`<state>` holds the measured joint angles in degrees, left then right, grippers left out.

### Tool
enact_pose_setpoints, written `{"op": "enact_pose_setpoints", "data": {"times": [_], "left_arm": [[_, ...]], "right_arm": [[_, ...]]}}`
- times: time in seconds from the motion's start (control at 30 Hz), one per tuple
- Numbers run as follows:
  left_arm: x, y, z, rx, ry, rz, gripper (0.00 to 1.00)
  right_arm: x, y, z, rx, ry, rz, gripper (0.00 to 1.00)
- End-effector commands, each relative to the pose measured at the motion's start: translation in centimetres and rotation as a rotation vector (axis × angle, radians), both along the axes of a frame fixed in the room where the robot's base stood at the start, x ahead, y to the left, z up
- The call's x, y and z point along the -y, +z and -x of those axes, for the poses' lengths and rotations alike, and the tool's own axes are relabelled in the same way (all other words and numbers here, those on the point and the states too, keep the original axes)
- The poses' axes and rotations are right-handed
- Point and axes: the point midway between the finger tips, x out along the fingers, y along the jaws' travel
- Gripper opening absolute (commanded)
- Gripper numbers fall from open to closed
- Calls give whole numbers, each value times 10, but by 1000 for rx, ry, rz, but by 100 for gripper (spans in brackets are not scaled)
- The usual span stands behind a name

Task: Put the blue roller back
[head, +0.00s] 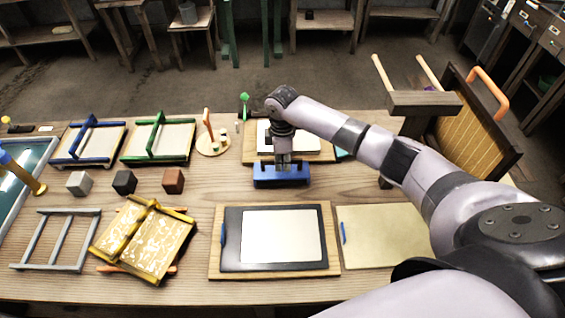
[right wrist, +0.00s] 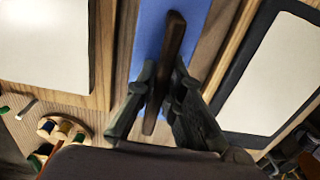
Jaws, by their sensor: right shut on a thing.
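My right gripper (head: 283,160) points down at the middle of the table, shut on the dark handle of the blue roller (head: 282,175). The roller shows as a wide blue block between the rear board and the front black-framed board. In the right wrist view my right gripper (right wrist: 158,112) has its fingers on both sides of the dark bar, with the flat blue roller (right wrist: 152,35) beneath. I cannot tell whether the roller touches the table. My left gripper is not in view.
A black-framed white sheet (head: 268,238) lies in front, beside a pale board (head: 385,237). A blue-framed mould (head: 90,143), a green-framed mould (head: 160,140) and a yellow patterned mould (head: 148,242) lie left. Three small cubes (head: 124,182) sit between. A slatted wooden frame (head: 470,125) stands right.

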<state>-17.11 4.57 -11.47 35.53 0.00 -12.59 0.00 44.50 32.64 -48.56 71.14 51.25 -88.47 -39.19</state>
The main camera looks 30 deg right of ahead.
Motion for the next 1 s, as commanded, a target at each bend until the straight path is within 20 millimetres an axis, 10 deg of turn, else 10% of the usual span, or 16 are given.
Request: {"op": "enact_pose_setpoints", "data": {"times": [0.87,1.0], "left_arm": [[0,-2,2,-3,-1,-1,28],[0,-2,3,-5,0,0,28]], "right_arm": [[-1,-26,1,-2,1,0,0],[0,-27,2,-4,1,1,17]]}}
